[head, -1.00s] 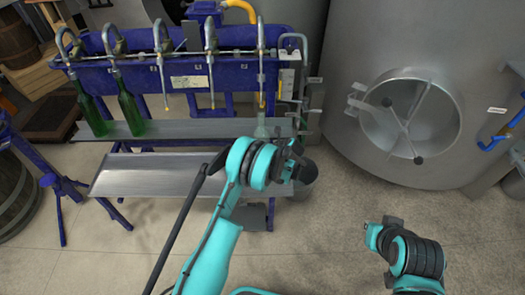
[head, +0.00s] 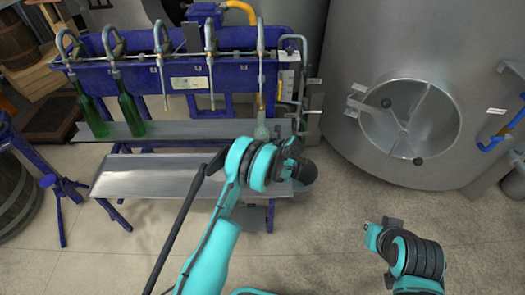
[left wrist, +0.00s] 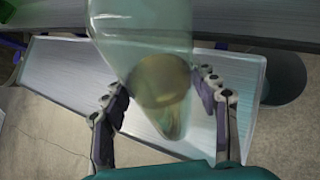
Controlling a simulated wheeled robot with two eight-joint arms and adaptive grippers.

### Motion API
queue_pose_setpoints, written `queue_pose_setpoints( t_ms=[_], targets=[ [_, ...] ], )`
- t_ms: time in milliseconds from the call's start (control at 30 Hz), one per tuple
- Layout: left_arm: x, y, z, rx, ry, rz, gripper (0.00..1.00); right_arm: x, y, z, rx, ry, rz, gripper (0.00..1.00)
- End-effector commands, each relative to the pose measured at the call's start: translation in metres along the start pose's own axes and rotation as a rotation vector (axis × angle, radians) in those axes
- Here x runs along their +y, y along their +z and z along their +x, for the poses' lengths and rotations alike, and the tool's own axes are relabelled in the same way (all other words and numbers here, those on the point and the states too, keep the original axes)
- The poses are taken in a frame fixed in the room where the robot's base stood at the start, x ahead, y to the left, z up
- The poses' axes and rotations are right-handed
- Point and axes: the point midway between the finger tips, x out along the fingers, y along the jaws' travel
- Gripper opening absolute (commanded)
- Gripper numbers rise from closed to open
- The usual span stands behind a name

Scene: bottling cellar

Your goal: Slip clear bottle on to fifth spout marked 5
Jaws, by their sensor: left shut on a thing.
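The clear bottle (head: 262,130) stands upright at the right end of the filling machine, directly below the fifth spout (head: 262,62). Its neck is at the spout's lower tip; I cannot tell whether the tip is inside the mouth. In the left wrist view the clear bottle (left wrist: 145,35) is large and see-through. My left gripper (left wrist: 165,103) is shut on it, one finger on each side. In the head view my own wrist hides those fingers and the bottle's lower part. My right arm shows at the lower right, but its fingers do not show.
Two green bottles (head: 131,112) (head: 91,108) hang at the first two spouts on the left. The third (head: 160,60) and fourth (head: 210,60) spouts are empty. A metal shelf (head: 190,130) runs below the spouts. A steel tank (head: 350,50) stands at the right.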

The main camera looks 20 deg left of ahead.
Motion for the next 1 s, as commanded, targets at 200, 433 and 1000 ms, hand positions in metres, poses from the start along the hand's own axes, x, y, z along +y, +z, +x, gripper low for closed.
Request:
queue_pose_setpoints(
  t_ms=[200, 433, 1000],
  targets=[
    [0.001, 0.013, -0.006, -0.001, 0.0, 0.0, 0.12, 0.0, -0.004, -0.005, 0.0, 0.0, 0.0, 0.0],
    [0.001, 0.025, -0.011, -0.001, 0.0, 0.0, 0.12, 0.0, -0.007, -0.009, 0.0, 0.0, 0.0, 0.0],
    [0.001, 0.055, -0.023, -0.001, 0.0, 0.0, 0.12, 0.0, -0.013, -0.018, 0.0, 0.0, 0.0, 0.0]
  ],
)
